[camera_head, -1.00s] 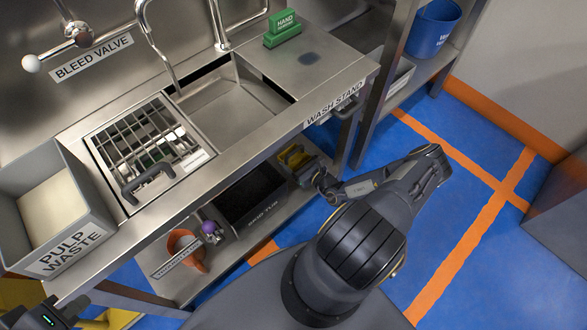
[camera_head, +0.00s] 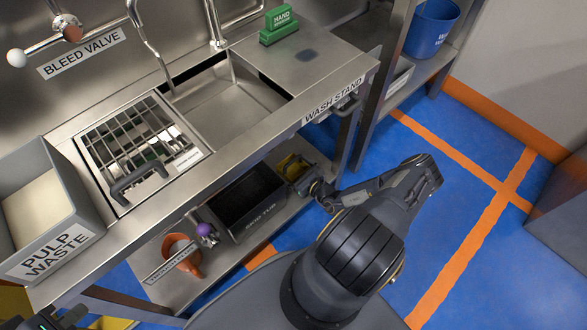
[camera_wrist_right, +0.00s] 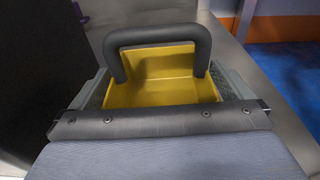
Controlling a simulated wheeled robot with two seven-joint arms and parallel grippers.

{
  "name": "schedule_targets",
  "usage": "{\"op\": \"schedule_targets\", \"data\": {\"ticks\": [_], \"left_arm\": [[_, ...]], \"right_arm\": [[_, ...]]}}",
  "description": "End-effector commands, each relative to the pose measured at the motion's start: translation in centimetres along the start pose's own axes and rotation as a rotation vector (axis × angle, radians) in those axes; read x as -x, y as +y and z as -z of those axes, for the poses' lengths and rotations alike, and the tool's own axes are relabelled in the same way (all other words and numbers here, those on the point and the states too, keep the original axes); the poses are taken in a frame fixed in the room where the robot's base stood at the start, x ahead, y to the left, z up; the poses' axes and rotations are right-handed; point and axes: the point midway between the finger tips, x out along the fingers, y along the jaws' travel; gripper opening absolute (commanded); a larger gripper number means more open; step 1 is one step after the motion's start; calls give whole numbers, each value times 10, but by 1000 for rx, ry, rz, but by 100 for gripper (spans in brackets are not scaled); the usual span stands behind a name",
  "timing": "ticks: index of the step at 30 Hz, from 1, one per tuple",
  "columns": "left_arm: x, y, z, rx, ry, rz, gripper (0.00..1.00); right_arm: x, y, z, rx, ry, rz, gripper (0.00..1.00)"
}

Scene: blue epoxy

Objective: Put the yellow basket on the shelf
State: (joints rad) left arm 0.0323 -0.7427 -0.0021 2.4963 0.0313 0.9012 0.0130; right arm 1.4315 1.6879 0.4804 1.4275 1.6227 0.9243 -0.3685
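The yellow basket (camera_head: 292,166) is on the wash stand's lower shelf, right of the black skid tub. In the right wrist view the basket (camera_wrist_right: 160,84) fills the middle, with its thick black handle (camera_wrist_right: 157,36) standing up. My right gripper (camera_head: 313,188) is at the basket's near side. Its grey fingers (camera_wrist_right: 160,90) show wide apart, one at each side of the basket; contact cannot be made out. Only a dark piece of my left arm's end (camera_head: 62,318) shows at the lower left, and its fingers are cut off or hidden.
The skid tub (camera_head: 262,220) is close left of the basket. An orange container (camera_head: 184,262) and a purple-topped item (camera_head: 205,231) are further left. The wash stand's counter edge (camera_head: 232,158) overhangs the lower shelf. Blue floor (camera_head: 385,155) is open to the right.

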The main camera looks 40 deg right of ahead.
Motion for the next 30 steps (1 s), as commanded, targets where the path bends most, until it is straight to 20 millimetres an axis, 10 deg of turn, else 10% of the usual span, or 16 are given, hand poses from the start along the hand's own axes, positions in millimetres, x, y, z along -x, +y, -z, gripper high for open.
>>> {"op": "schedule_targets", "data": {"ticks": [10, 30], "left_arm": [[5, 2, 2, 0, 0, 0, 0], [28, 13, 14, 0, 0, 0, 0]], "right_arm": [[8, -1, -4, 0, 2, 2, 100], [119, 0, -3, 0, 1, 1, 100]]}}
